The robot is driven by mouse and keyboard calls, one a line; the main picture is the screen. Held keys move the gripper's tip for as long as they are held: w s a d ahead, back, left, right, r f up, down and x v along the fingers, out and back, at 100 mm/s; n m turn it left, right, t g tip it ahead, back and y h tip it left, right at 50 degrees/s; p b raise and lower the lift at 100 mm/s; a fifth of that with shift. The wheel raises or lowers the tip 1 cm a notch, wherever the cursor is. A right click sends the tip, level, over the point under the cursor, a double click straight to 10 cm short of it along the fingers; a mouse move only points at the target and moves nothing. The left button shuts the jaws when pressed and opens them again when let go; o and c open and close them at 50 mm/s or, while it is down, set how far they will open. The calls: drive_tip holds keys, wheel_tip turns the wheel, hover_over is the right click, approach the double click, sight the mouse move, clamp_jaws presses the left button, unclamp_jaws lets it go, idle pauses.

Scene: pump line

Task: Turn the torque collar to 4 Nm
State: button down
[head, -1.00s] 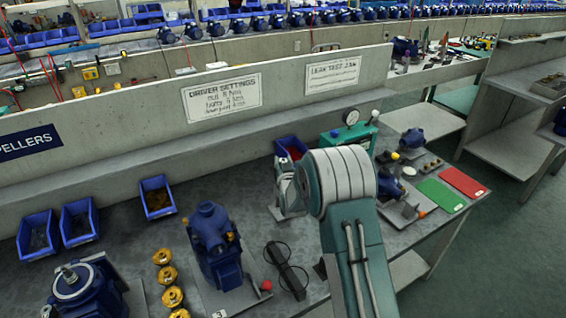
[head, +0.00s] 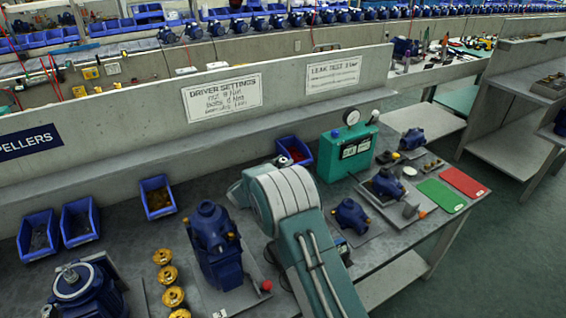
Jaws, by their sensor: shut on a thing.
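My arm (head: 285,200) reaches over the bench at the centre of the head view. My gripper is hidden behind the arm links, so what it holds does not show. I cannot see the torque driver or its collar, nor any setting on it. The driver settings sign (head: 222,97) is on the concrete wall behind the bench. Its handwritten lines are too blurred to read surely.
A blue pump (head: 215,240) stands left of my arm, with several brass impellers (head: 168,278) beside it. Another blue pump (head: 352,215) is to the right. A green leak tester (head: 347,152), blue bins (head: 80,222) and green and red mats (head: 441,195) are on the bench.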

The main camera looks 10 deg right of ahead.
sight(283, 160)
drive_tip(key=shift+m+g+h, duration=0.6)
drive_tip(key=shift+g+h, duration=0.1)
drive_tip(key=shift+g, duration=0.1)
drive_tip(key=shift+m+g, duration=0.3)
drive_tip(key=shift+c, duration=1.8)
unclamp_jaws()
drive_tip(key=shift+r, duration=0.15)
wheel_tip(283, 160, up, 10)
drive_tip(key=shift+w+f, duration=0.1)
drive_tip(key=shift+f, duration=0.1)
drive_tip(key=shift+r, duration=0.1)
